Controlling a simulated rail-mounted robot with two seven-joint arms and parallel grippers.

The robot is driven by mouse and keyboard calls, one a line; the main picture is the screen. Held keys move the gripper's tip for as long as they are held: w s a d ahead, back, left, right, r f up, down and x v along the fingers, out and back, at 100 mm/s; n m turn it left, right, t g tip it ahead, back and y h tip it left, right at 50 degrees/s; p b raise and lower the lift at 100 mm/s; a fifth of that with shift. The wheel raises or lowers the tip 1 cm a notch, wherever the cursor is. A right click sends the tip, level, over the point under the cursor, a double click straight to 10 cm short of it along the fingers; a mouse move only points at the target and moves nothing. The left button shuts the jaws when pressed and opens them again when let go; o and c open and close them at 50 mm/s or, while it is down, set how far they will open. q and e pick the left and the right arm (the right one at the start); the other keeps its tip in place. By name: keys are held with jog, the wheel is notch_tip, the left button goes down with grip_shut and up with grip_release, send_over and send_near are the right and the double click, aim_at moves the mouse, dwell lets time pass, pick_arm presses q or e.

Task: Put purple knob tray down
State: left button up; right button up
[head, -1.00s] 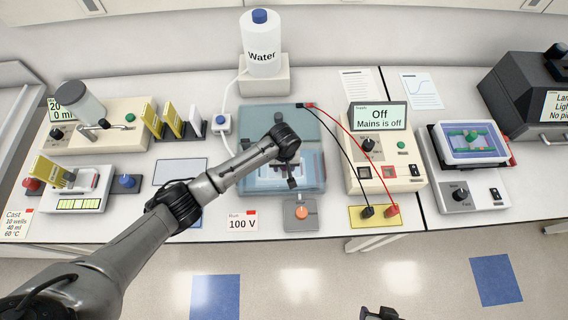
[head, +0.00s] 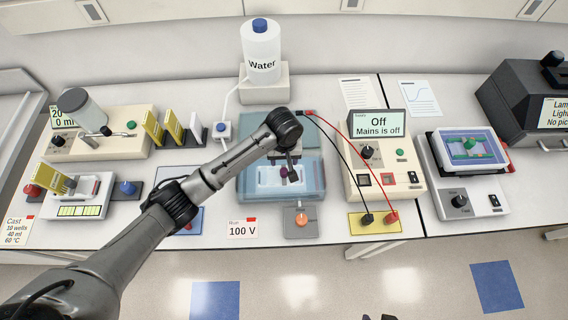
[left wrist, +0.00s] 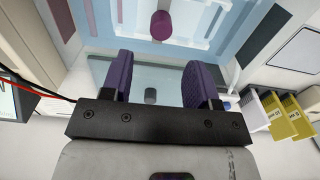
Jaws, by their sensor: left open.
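The tray (head: 270,177) lies in the clear blue gel tank (head: 318,185), in the middle of the bench. Its purple knob (head: 284,171) stands up from it in the head view. The knob shows at the top of the left wrist view (left wrist: 160,24), beyond my fingertips and apart from them. My left gripper (head: 286,158) is above the tank, fingers pointing down. Its purple-padded fingers are spread in the left wrist view (left wrist: 158,75), with nothing between them. The arm hides part of the tank. Only a small dark tip of my right gripper (head: 379,317) shows at the bottom edge.
A power supply (head: 412,182) reading "Off" stands right of the tank, with red and black leads arching beside it. A water bottle (head: 262,58) stands behind. A grey unit with an orange knob (head: 301,220) sits in front. Yellow combs (head: 153,128) stand left.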

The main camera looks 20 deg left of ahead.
pick_arm(q)
jog(key=shift+r, duration=1.3)
dwell(0.4)
